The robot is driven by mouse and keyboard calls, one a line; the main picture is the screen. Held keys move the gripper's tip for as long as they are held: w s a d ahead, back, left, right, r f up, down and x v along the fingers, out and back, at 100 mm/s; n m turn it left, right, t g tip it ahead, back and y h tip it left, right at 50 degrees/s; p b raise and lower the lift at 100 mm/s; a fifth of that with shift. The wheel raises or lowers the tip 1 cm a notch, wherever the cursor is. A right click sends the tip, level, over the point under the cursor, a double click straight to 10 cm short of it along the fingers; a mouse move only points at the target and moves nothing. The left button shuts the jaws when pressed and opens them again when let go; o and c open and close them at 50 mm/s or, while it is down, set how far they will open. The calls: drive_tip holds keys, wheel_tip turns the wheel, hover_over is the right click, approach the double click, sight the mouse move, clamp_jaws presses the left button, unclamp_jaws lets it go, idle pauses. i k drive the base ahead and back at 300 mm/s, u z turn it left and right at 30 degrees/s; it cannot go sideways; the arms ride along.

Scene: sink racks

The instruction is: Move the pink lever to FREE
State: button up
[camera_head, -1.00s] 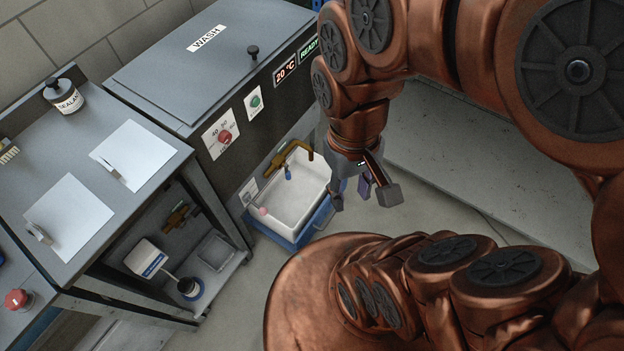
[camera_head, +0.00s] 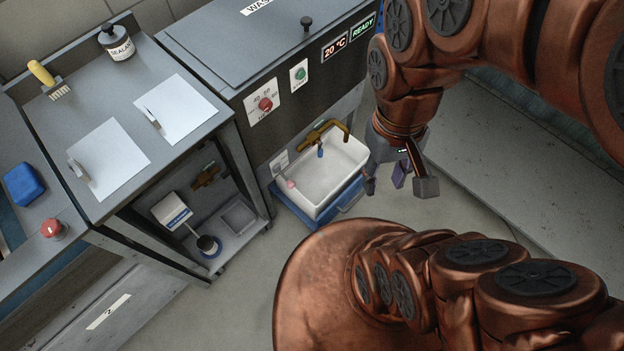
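The pink lever (camera_head: 290,184) is a small pink knob at the left end of the white sink basin (camera_head: 318,196), under the wash machine. A small white label (camera_head: 279,164) is just above it, too small to read. My gripper (camera_head: 398,187) hangs to the right of the basin, apart from the lever, with its dark fingers spread and nothing between them. The lever's shaft and exact setting cannot be made out.
A brass tap (camera_head: 325,130) with a blue handle (camera_head: 320,152) is over the basin. A blue tray (camera_head: 335,211) is around its base. Open floor (camera_head: 240,285) lies in front.

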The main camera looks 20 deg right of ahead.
sight(291, 185)
drive_tip(key=u, duration=2.3)
drive_tip(key=k, duration=0.85)
drive_tip(key=z, duration=1.15)
drive_tip(key=i, duration=0.5)
drive_tip(key=z, duration=0.1)
